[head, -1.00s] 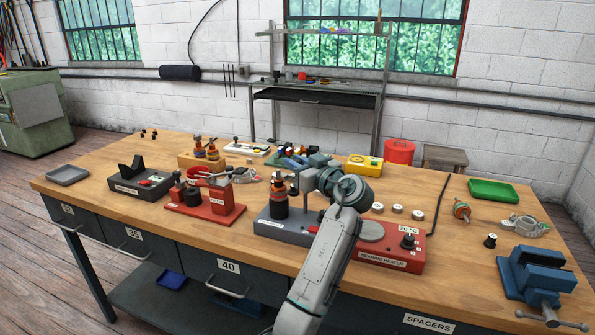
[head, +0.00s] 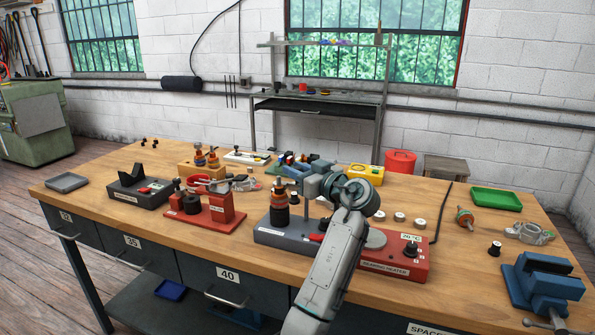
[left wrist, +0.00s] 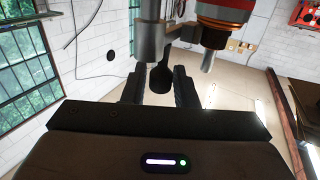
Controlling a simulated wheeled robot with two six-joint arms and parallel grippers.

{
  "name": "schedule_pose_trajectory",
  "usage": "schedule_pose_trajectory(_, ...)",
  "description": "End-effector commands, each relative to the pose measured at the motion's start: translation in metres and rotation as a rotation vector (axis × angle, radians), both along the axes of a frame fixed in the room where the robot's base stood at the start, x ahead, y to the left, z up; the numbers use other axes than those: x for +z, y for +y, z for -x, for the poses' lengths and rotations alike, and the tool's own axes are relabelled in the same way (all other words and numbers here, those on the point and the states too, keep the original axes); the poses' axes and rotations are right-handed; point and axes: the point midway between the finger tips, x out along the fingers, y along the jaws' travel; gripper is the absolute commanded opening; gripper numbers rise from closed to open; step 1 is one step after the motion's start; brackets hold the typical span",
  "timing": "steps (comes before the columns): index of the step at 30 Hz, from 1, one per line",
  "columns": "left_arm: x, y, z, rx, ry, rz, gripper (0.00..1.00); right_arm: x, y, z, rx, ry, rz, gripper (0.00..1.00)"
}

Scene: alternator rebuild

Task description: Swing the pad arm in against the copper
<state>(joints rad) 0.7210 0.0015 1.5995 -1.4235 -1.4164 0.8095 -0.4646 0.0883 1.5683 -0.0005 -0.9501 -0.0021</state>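A grey fixture (head: 275,237) stands at the front middle of the bench, with a dark rotor (head: 279,215) upright on it. The rotor's top carries orange-copper bands; a copper-coloured band (left wrist: 225,13) also shows at the top of the left wrist view. A grey metal post-like part (left wrist: 150,35), probably the pad arm, hangs beside it, with a dark knob (left wrist: 161,77) below. My left gripper (left wrist: 160,90) has its two dark fingers apart, one on each side of the knob, with gaps visible. In the head view my left gripper (head: 312,184) is just right of the rotor, partly hidden by my wrist.
A red bearing heater (head: 395,264) stands right of the fixture, close to my arm. A red stand (head: 205,219) is to its left. A blue vise (head: 540,281) is at the right edge and a green tray (head: 496,198) behind it. Bare bench lies at front left.

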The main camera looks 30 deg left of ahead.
Motion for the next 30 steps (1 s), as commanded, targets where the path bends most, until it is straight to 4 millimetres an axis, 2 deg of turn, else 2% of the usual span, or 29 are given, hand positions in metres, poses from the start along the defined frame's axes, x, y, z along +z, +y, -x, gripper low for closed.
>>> schedule_pose_trajectory(9, 0.000, 0.000, 0.000, 0.000, 0.000, 0.000, 0.38, 0.000, 0.000, 0.000, 0.000, 0.000, 0.000, 0.36)
schedule_pose_trajectory(13, -0.001, -0.007, 0.001, -0.002, -0.001, 0.001, 0.38, -0.002, 0.000, 0.000, 0.000, 0.004, 0.000, 0.36)
schedule_pose_trajectory(14, -0.002, -0.011, 0.002, -0.002, -0.001, 0.001, 0.38, -0.002, 0.000, 0.000, 0.000, 0.004, 0.000, 0.36)
schedule_pose_trajectory(17, -0.003, -0.026, 0.005, -0.003, -0.002, 0.004, 0.38, 0.016, 0.002, -0.009, 0.002, -0.014, 0.000, 0.36)
schedule_pose_trajectory(24, -0.003, -0.072, 0.014, -0.004, -0.001, 0.004, 0.38, 0.048, 0.004, -0.024, 0.008, -0.038, 0.002, 0.36)
schedule_pose_trajectory(30, -0.002, -0.097, 0.020, -0.003, -0.001, 0.002, 0.38, 0.068, 0.006, -0.030, 0.011, -0.050, 0.004, 0.36)
